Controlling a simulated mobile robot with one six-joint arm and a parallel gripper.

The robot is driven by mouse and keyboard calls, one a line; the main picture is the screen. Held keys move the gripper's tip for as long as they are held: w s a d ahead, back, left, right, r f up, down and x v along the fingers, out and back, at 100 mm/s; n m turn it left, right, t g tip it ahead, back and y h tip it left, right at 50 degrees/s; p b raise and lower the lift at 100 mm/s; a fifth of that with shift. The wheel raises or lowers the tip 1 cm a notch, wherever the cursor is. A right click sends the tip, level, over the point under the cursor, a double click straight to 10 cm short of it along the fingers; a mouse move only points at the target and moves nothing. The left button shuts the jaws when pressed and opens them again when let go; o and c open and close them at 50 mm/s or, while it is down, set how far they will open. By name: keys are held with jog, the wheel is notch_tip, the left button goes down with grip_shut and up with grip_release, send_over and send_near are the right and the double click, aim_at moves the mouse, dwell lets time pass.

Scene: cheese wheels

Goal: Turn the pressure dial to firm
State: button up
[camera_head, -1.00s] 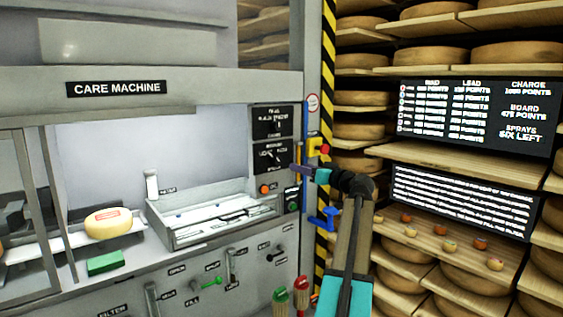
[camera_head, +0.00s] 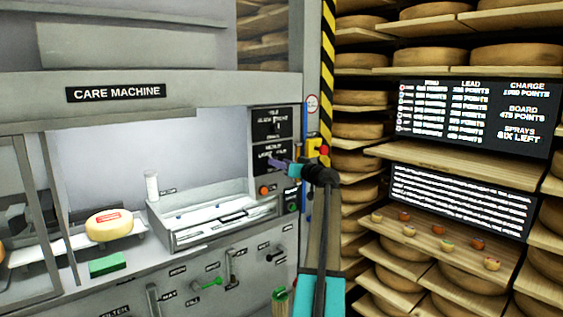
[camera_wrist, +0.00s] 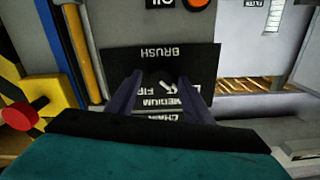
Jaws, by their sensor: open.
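The pressure dial (camera_wrist: 166,85) shows in the wrist view as a small pale pointer on a black label plate (camera_wrist: 205,60). The plate appears upside down there, with BRUSH, MEDIUM and part of FIRM readable. My gripper (camera_wrist: 159,77) is open, with one dark finger on each side of the dial. Nothing is held, and I cannot tell whether the fingers touch the dial. In the head view my gripper (camera_head: 275,163) is in front of the lower black plate (camera_head: 260,152) on the care machine and hides part of it. The dial's exact setting is unclear.
An orange button (camera_head: 264,190) sits below the plate. A yellow box with a red button (camera_head: 323,150) is close on the right, beside a blue upright bar (camera_head: 306,120). An upper black plate (camera_head: 272,122) is above. Cheese shelves (camera_head: 430,150) stand at the right.

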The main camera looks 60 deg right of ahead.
jog(key=shift+w+d, duration=0.1)
jog(key=shift+w, duration=0.2)
jog(key=c, duration=1)
jog(key=shift+f, duration=0.1)
jog(key=shift+f+m, duration=0.1)
jog(key=shift+m, duration=0.2)
jog(key=shift+c, duration=0.3)
